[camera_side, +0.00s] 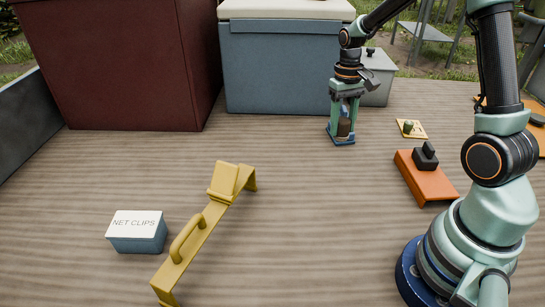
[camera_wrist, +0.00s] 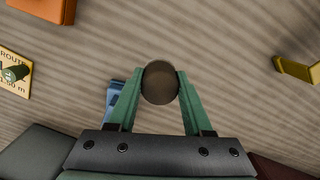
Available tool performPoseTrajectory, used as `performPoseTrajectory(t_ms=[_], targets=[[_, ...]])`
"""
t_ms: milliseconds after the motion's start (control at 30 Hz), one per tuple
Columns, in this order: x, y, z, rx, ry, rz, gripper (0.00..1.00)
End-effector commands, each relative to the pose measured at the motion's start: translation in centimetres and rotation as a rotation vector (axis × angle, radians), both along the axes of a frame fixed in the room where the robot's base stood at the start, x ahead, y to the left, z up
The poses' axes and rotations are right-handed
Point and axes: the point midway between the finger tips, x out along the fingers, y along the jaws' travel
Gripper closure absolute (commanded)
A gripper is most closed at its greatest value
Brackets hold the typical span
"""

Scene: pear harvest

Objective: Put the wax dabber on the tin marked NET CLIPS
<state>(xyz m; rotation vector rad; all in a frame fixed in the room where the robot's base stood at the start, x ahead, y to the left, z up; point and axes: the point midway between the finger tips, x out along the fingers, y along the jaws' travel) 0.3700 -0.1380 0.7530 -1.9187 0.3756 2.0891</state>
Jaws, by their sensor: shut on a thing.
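My gripper (camera_side: 343,128) points down over the far part of the table, in front of the blue cool box. Its jaws are shut on the wax dabber (camera_side: 344,127), a dark brown upright piece; in the wrist view its round brownish top (camera_wrist: 160,82) sits between the fingertips (camera_wrist: 160,88). A blue thing (camera_wrist: 115,95) lies beside the left finger, partly hidden; I cannot tell whether the dabber touches it. The tin marked NET CLIPS (camera_side: 138,236), a small blue box with a white lettered top, stands at front left, well away from my gripper and outside the wrist view.
A yellow bracket with a handle (camera_side: 195,238) stands between my gripper and the tin. An orange block with a black knob (camera_side: 425,178) and a small card with a green peg (camera_side: 411,129) lie at right. A blue cool box (camera_side: 280,70) and dark red crate (camera_side: 120,70) line the back.

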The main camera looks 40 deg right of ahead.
Motion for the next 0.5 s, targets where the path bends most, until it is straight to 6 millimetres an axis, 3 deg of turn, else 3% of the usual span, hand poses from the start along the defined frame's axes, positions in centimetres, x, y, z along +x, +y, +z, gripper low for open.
performPoseTrajectory(t_ms=[133, 500], targets=[[-0.1, 0.1, -3.1, 0.002, 0.005, 0.001, 1.0], [0.0, 0.0, -6.9, 0.001, 0.003, 0.001, 1.0]])
